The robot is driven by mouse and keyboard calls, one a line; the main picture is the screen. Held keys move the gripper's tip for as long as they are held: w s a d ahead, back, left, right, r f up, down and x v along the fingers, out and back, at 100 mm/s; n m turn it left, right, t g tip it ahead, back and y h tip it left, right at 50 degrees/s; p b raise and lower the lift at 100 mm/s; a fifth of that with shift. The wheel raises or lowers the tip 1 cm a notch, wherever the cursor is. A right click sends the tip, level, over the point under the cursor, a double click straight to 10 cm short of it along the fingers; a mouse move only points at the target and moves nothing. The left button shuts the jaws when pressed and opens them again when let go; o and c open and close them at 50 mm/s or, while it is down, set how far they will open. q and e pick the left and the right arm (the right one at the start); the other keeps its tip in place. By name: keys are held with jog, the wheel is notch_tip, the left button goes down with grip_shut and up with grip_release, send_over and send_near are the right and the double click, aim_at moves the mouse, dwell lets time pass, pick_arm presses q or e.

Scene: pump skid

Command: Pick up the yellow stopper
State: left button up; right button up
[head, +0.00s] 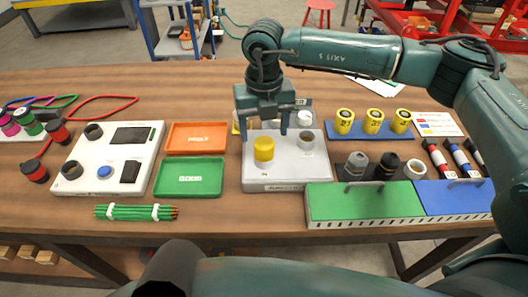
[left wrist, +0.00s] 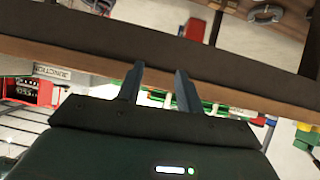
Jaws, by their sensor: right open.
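The yellow stopper (head: 264,149) is a short upright cylinder on the left half of a pale grey block (head: 290,187) near the middle of the table. A grey ring-shaped socket (head: 306,141) is to its right on the same block. My right gripper (head: 263,136) points down just above and behind the stopper, its fingers apart and nothing seen between them. I cannot tell whether a finger touches the stopper. My left gripper shows only in the left wrist view (left wrist: 160,80); its fingers are apart and empty, near a table edge.
An orange tray (head: 197,138) and green tray (head: 189,177) lie to the left. A green box lid (head: 345,202) and blue one (head: 453,196) are at front right. Several yellow cylinders stand on a blue strip (head: 372,131). Green pencils (head: 136,212) lie in front.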

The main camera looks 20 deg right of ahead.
aim_at(264, 142)
jog(key=shift+f, duration=0.35)
notch_tip(264, 142, down, 4)
jog(key=shift+r+p, duration=0.2)
jog(key=shift+p, duration=0.4)
jog(key=shift+f, duration=0.5)
pick_arm(q)
jog(key=shift+a+r, duration=0.15)
jog(key=shift+r, duration=0.1)
pick_arm(e)
jog(key=c, duration=1.2)
jog(key=shift+r, duration=0.1)
notch_tip(264, 142, up, 10)
jog(key=shift+b, duration=0.7)
pick_arm(q)
jog(key=shift+d+f, duration=0.1)
jog(key=shift+d, duration=0.25)
